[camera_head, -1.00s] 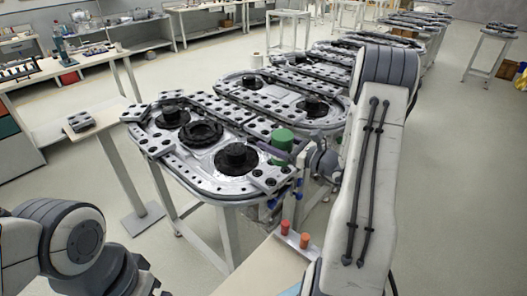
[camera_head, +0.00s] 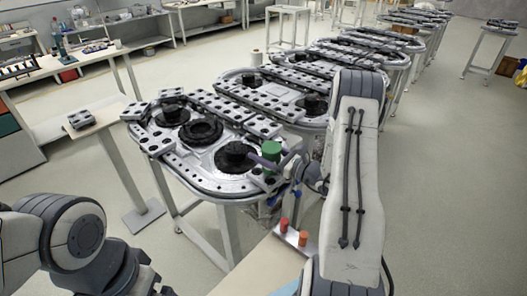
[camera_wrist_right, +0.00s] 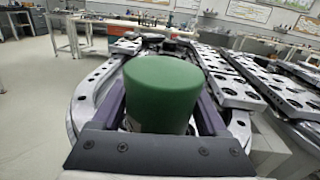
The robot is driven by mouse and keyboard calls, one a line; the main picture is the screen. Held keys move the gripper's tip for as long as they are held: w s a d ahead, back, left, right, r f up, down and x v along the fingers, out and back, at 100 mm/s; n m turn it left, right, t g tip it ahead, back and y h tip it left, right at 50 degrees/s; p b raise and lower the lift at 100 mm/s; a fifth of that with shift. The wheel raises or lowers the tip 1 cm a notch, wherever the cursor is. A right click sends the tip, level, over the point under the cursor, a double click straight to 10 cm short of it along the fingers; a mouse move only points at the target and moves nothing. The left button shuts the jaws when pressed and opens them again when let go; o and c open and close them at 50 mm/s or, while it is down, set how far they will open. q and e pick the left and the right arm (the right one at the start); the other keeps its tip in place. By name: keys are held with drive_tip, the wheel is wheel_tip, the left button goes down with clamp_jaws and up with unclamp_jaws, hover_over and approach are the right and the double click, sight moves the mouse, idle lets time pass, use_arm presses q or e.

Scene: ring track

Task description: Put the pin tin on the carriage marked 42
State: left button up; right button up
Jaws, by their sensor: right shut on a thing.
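A green round tin (camera_head: 271,150), likely the pin tin, is upright in my right gripper (camera_head: 273,162). In the right wrist view the green tin (camera_wrist_right: 162,85) fills the space between the two purple fingers, which are shut on it. The tin is above or at the near right edge of the ring track (camera_head: 205,188); whether it touches a carriage cannot be told. Perforated carriages (camera_head: 262,126) sit along the track. No number 42 can be read. My left arm shows at the lower left, but its gripper is not in view.
Black round hubs (camera_head: 236,155) stand inside the near loop. An orange and a red peg (camera_head: 303,238) stand on a small plate at the near table (camera_head: 262,265). A small side stand (camera_head: 95,128) with a grey block (camera_head: 81,119) is at the left. More track loops run toward the back right.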

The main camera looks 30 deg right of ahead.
sight(280, 159)
drive_tip(key=o, duration=1.5)
drive_tip(key=shift+o, duration=0.2)
drive_tip(key=shift+r+p, duration=0.25)
drive_tip(key=shift+p, duration=0.05)
drive_tip(key=b+v, duration=0.1)
drive_tip(key=v, duration=0.2)
drive_tip(key=b+v, duration=0.1)
drive_tip(key=v, duration=0.3)
drive_tip(key=b+v, duration=0.1)
drive_tip(key=v, duration=0.2)
drive_tip(key=shift+s+d+f, duration=0.25)
drive_tip(key=shift+s, duration=0.1)
drive_tip(key=shift+s+d+r+b, duration=0.1)
drive_tip(key=shift+s+d+b, duration=0.15)
drive_tip(key=shift+s, duration=0.3)
